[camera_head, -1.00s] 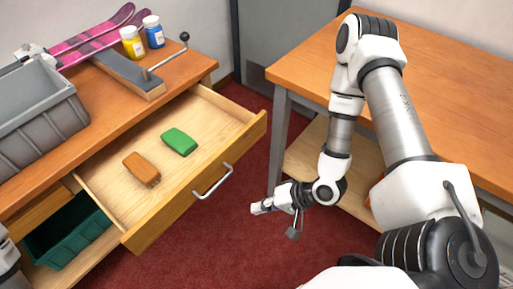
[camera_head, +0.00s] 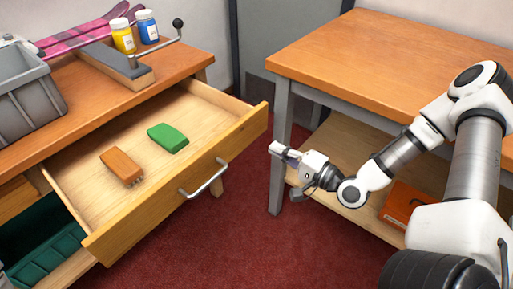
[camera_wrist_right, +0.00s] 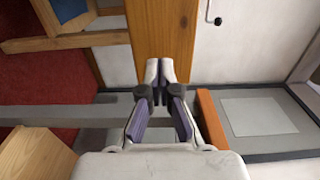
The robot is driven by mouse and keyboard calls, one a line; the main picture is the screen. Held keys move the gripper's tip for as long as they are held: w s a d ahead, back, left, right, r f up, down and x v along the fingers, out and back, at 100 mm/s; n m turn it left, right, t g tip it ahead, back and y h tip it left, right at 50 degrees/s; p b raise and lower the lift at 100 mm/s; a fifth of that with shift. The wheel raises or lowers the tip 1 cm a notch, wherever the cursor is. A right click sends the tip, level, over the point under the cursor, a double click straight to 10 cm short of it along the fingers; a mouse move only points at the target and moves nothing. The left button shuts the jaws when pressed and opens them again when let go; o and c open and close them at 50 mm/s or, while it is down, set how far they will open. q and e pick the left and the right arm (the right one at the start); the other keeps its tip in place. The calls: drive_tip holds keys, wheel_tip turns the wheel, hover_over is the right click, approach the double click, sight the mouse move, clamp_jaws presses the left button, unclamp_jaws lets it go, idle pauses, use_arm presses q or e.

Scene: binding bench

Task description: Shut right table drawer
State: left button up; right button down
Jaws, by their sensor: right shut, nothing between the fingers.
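The right table drawer (camera_head: 150,208) is pulled well out of the wooden table on the left, with a metal bar handle (camera_head: 205,180) on its front. Inside lie an orange-brown brush (camera_head: 121,166) and a green block (camera_head: 168,138). My right gripper (camera_head: 276,149) is shut and empty, to the right of the drawer front and apart from the handle. In the right wrist view its fingertips (camera_wrist_right: 160,70) are together below a wooden strip; I cannot tell whether they touch it. My left gripper is not in view.
A grey bin (camera_head: 35,105), yellow bottle (camera_head: 122,37), blue bottle (camera_head: 147,27) and lever tool (camera_head: 120,70) stand on the left tabletop. A green bin (camera_head: 40,245) sits below. Another table (camera_head: 400,60) stands at right, its grey leg (camera_head: 281,140) near my gripper. Red floor lies between.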

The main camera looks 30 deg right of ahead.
sight(248, 134)
drive_tip(key=b+x, duration=0.2)
drive_tip(key=x, duration=0.4)
drive_tip(key=shift+w+a, duration=0.15)
drive_tip(key=shift+w, duration=0.2)
drive_tip(key=shift+w+r, duration=0.1)
drive_tip(key=shift+w, duration=0.15)
drive_tip(key=shift+a+b, duration=0.1)
drive_tip(key=shift+b, duration=0.2)
